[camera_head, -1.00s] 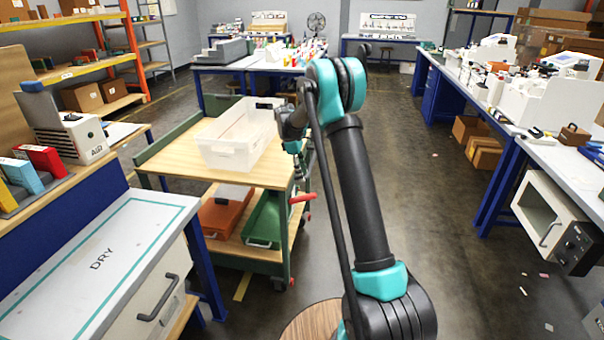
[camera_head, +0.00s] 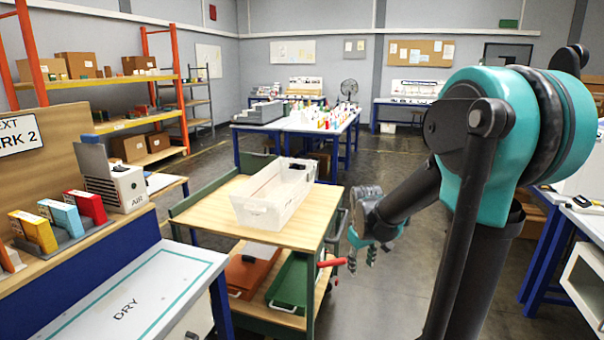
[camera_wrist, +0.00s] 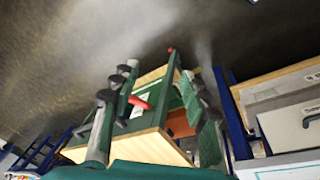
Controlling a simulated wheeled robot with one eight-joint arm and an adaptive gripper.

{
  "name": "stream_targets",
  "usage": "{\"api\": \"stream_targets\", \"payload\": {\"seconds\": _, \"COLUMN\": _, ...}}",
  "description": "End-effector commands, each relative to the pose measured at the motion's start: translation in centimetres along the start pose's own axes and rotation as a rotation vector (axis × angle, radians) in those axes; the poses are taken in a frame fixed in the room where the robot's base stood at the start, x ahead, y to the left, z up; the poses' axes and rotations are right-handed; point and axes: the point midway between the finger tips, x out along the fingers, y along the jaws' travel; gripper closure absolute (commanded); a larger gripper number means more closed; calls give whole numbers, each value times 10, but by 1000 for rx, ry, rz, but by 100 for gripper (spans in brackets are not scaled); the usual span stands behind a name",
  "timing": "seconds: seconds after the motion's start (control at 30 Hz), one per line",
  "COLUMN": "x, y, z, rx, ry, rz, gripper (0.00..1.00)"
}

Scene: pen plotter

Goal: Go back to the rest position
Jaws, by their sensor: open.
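My gripper (camera_head: 366,258) hangs at the end of my bent arm, right of the wooden-topped trolley (camera_head: 205,208) in the head view. Its fingers point down, spread apart and empty. In the wrist view my gripper (camera_wrist: 160,85) shows its dark fingers at left and right, with the trolley's wooden top (camera_wrist: 150,147) seen between and below them. My arm fills the right side of the head view.
A translucent bin (camera_head: 262,217) stands on the trolley's top. Orange and green trays (camera_head: 287,295) sit on its lower shelf. A red handle (camera_head: 331,263) sticks out near my gripper. The bench marked DRY (camera_head: 165,285) is at lower left. Open floor (camera_head: 400,285) lies right of the trolley.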

Motion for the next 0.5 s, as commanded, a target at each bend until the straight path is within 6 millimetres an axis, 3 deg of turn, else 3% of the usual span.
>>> {"api": "stream_targets", "payload": {"seconds": 0.03, "x": -1, "y": -7, "z": 20, "rx": 46, "ry": 18, "rz": 0, "gripper": 55}}
{"api": "stream_targets", "payload": {"seconds": 0.3, "x": 4, "y": -46, "z": 107, "rx": 312, "ry": 120, "rz": -9, "gripper": 55}}
{"api": "stream_targets", "payload": {"seconds": 0.5, "x": 14, "y": -67, "z": 147, "rx": 444, "ry": 172, "rz": -21, "gripper": 55}}
